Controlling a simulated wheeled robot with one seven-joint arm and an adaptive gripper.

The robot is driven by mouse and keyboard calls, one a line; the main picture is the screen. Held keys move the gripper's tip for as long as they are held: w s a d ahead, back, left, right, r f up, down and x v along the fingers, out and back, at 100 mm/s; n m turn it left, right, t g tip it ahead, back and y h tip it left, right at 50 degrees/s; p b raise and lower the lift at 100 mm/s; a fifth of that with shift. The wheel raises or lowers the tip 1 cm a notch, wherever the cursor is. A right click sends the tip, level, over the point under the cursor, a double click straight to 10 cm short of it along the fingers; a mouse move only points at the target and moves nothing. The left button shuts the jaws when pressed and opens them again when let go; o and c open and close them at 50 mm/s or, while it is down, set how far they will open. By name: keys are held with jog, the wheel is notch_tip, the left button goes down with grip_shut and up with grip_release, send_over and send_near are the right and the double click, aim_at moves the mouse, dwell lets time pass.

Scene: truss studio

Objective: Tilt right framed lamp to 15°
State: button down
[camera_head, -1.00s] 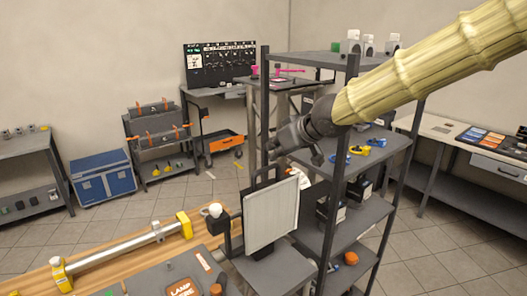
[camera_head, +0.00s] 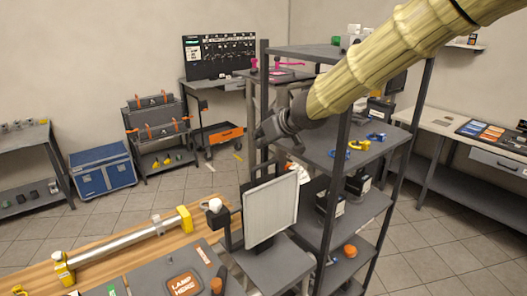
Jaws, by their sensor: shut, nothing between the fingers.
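A framed lamp with a pale flat panel and dark frame (camera_head: 271,210) stands near the bottom centre, close to upright. A dark handle-like bar rises behind its top edge, and a white knob (camera_head: 215,205) sits at its left side. My gripper (camera_head: 262,138) is above the lamp panel, at the end of my yellow-sleeved arm. It is shut and empty, and looks apart from the lamp. The fingertips are small and dark here. No second framed lamp is in view.
A dark shelf rack (camera_head: 340,155) stands just right of the lamp, with blue and yellow clamps on a shelf. A wooden bench (camera_head: 140,245) with a metal tube lies left. A blue case (camera_head: 103,170) stands on the open tiled floor.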

jog(key=shift+s+d+f+p, duration=0.15)
jog(key=shift+s+f+p, duration=0.05)
jog(key=shift+f, duration=0.8)
jog(key=shift+s+d+f+p, duration=0.1)
jog(key=shift+s+f+p, duration=0.1)
jog(key=shift+f, duration=0.75)
jog(key=shift+s, duration=0.1)
